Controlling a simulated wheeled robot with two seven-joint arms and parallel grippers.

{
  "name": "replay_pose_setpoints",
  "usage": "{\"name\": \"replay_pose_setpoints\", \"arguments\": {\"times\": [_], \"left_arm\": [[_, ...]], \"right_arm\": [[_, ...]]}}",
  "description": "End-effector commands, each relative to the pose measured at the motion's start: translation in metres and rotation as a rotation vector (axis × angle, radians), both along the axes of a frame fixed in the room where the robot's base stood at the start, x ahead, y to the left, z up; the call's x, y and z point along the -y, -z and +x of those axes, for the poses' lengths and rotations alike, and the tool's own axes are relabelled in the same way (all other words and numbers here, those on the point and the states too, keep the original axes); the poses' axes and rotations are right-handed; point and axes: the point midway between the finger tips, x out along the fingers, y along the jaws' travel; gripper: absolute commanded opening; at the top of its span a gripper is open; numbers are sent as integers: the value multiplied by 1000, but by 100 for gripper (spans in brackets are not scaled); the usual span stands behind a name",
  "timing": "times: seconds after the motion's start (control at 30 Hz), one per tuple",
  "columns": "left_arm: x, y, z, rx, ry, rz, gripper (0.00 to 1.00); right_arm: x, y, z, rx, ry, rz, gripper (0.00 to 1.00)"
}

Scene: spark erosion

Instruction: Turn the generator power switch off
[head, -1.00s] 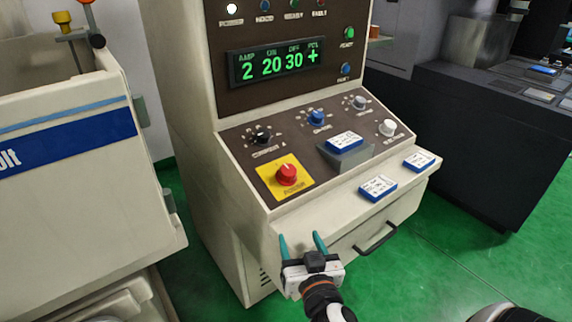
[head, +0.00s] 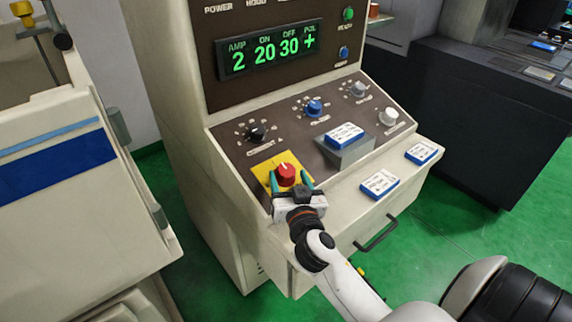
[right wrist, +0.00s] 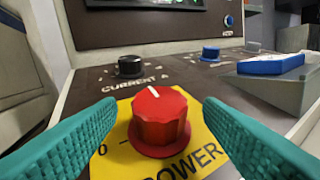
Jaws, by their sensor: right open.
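The power switch is a red rotary knob (head: 286,174) on a yellow plate (head: 262,171) at the lower left of the generator's sloped panel (head: 228,139). In the right wrist view the knob (right wrist: 160,118) stands between my two teal fingers, with a gap on each side. Its white pointer line is at the top, tilted slightly left. The yellow plate (right wrist: 204,152) reads "POWER", with a "0" at its left. My right gripper (head: 291,183) is open, its fingertips either side of the knob. My left gripper is not in view.
A black knob (head: 256,133), a blue knob (head: 313,108) and pale knobs sit higher on the panel. Blue-and-white cards (head: 379,184) lie on the ledge. The display (head: 268,50) reads 2, 20, 30, +. A drawer handle (head: 376,233) juts out below.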

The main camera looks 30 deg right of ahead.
Motion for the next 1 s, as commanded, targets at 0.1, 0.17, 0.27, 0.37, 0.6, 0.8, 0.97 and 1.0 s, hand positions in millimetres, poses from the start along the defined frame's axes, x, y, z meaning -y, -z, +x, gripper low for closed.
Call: {"name": "replay_pose_setpoints", "arguments": {"times": [0.1, 0.17, 0.27, 0.37, 0.6, 0.8, 0.97, 1.0], "left_arm": [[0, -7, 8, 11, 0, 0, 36], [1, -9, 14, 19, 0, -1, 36], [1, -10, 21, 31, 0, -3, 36], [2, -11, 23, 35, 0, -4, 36], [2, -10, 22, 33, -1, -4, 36], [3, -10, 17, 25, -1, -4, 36], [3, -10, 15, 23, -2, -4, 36], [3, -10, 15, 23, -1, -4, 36]], "right_arm": [[6, -2, 17, 0, -1, -1, 61], [9, -1, 23, 0, -1, -1, 61], [11, -1, 29, 0, 0, 1, 61], [12, 0, 32, -1, 0, 1, 61], [12, 1, 32, -1, 0, 1, 60], [12, 1, 32, -1, 0, 1, 27], [12, 0, 32, -1, -1, 0, 17], [12, 0, 32, 0, -4, 0, 17]]}}
